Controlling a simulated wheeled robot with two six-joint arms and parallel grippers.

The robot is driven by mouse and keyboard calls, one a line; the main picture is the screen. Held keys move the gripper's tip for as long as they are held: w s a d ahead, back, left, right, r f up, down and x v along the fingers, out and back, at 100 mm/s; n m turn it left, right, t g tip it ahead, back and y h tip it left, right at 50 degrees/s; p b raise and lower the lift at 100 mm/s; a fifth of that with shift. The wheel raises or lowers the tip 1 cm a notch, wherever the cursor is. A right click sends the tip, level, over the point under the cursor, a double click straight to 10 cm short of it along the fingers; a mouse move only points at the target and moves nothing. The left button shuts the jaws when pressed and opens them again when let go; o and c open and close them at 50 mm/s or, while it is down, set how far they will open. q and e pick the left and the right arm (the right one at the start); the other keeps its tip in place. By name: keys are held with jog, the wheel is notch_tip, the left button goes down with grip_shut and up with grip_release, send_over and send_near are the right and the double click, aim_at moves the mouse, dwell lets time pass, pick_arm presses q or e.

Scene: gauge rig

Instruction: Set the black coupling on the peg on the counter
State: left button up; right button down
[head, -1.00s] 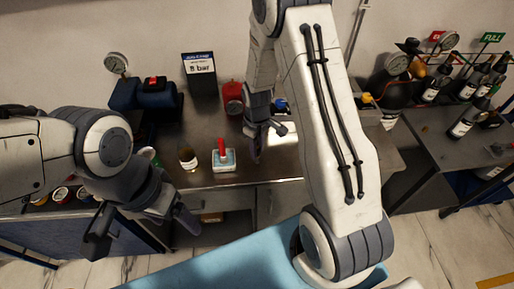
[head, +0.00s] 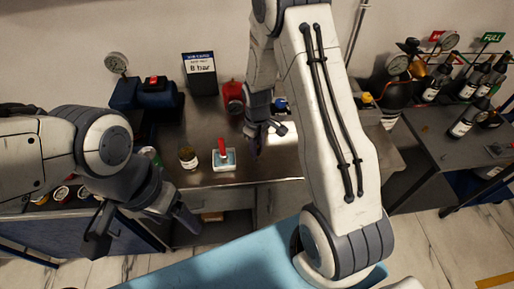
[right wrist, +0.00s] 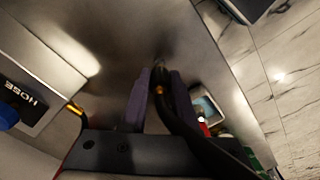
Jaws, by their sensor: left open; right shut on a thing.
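My right gripper (right wrist: 158,88) is shut on the black coupling (right wrist: 158,65), which has a brass-coloured ring and a black hose running down to the right. In the head view this gripper (head: 263,140) is over the counter's middle, and the coupling cannot be made out there. A red upright peg (head: 222,147) stands on a pale blue and white block (head: 224,162), left of my right gripper and apart from it. The block also shows at the right of the wrist view (right wrist: 206,108), partly behind the hose. My left gripper (head: 145,226) is open and empty at the counter's front left.
On the counter (head: 250,172), a small jar (head: 187,158) stands left of the block. A sign (head: 200,72), a blue machine (head: 155,97) and a red item (head: 233,95) stand behind. A box marked HOSE (right wrist: 25,98) is at the left of the wrist view.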

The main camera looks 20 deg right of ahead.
jog(key=shift+f, duration=0.15)
jog(key=shift+f+b, duration=0.85)
jog(key=shift+f, duration=0.15)
jog(key=shift+f, duration=0.2)
dwell(0.3)
jog(key=shift+c, duration=1.3)
grip_release()
notch_tip(320, 180, up, 11)
jog(key=shift+f+b, duration=0.2)
jog(key=shift+b, duration=0.55)
